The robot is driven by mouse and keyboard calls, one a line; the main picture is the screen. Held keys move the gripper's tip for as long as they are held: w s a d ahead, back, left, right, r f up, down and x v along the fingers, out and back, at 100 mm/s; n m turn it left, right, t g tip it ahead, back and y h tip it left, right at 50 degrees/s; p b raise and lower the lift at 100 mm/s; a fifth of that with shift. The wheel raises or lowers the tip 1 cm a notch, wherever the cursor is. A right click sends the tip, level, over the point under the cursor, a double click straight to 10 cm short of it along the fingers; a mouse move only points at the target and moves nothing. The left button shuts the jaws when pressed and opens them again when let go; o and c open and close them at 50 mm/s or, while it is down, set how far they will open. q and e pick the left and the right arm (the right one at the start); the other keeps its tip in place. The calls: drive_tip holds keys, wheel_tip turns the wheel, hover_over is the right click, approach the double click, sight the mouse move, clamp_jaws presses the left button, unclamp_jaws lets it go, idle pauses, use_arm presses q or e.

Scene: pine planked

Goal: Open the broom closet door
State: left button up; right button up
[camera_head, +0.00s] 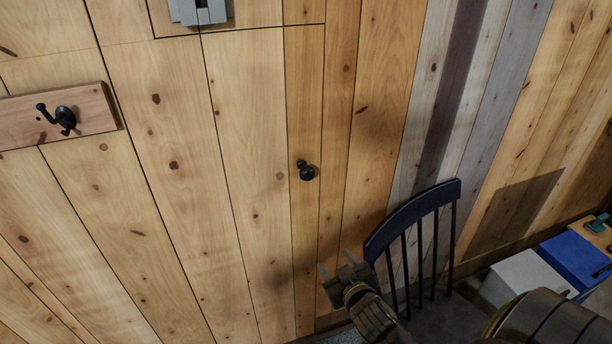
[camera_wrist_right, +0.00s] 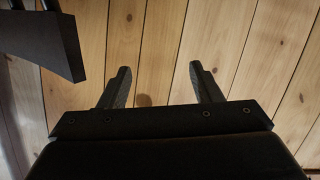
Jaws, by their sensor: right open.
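The closet door (camera_head: 240,160) is faced with the same knotty pine planks as the wall and looks shut, its seams thin dark lines. A small round black knob (camera_head: 307,171) sticks out near its right side. My right gripper (camera_head: 336,264) is below and slightly right of the knob, apart from it, with its fingers spread and nothing between them. In the right wrist view its open fingers (camera_wrist_right: 160,76) point at bare pine planks, and no knob shows there. My left gripper is not in view.
A dark chair (camera_head: 413,215) stands right beside my right gripper; its back also shows in the right wrist view (camera_wrist_right: 55,45). A black hook on a board (camera_head: 90,112) is at left. A grey fixture (camera_head: 198,11) is at top. White (camera_head: 524,279) and blue (camera_head: 575,262) boxes stand right.

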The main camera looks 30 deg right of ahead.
sight(309, 176)
wheel_tip(309, 176, up, 16)
drive_tip(key=a+t+p, duration=0.1)
drive_tip(key=a+t, duration=0.1)
drive_tip(key=t, duration=0.1)
use_arm(q)
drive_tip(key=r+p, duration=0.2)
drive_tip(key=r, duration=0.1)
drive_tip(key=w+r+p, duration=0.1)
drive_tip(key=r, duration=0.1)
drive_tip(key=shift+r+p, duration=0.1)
drive_tip(key=shift+p, duration=0.2)
use_arm(e)
drive_tip(key=shift+h, duration=0.3)
drive_tip(key=x, duration=1.7)
drive_tip(key=shift+w+d+r, duration=0.1)
drive_tip(key=shift+w+d, duration=0.05)
drive_tip(key=shift+d, duration=0.05)
clamp_jaws()
